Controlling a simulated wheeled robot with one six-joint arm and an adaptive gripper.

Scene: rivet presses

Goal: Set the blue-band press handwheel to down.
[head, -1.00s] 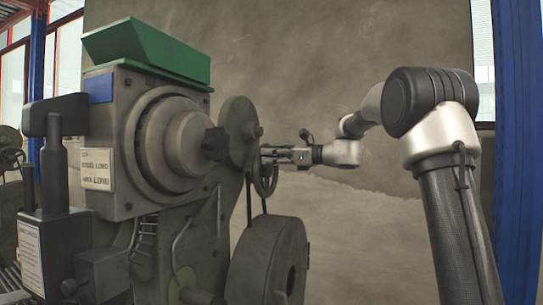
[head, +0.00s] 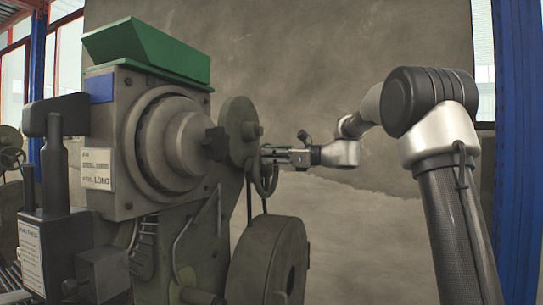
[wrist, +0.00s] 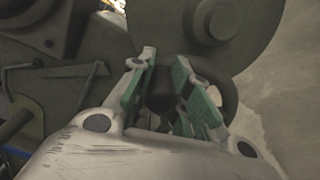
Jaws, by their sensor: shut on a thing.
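The press with the blue band (head: 102,88) fills the left of the head view. Its handwheel looks like a small dark ring (head: 265,182), seen nearly edge-on below the large round disc (head: 236,135). My gripper (head: 268,153) reaches it from the right, at the ring's upper part. In the wrist view, my gripper (wrist: 165,80) has green-padded fingers on both sides of a dark part of the handwheel (wrist: 232,97) and is shut on it. The curved rim shows behind the right finger. The fingers hide much of the wheel, so its exact setting cannot be told.
A green cover (head: 150,50) tops the press. A large flywheel (head: 268,262) stands below the handwheel. A dark lever unit (head: 55,190) stands at the near left. A blue post (head: 518,150) rises at the far right. Open floor lies between the flywheel and my arm.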

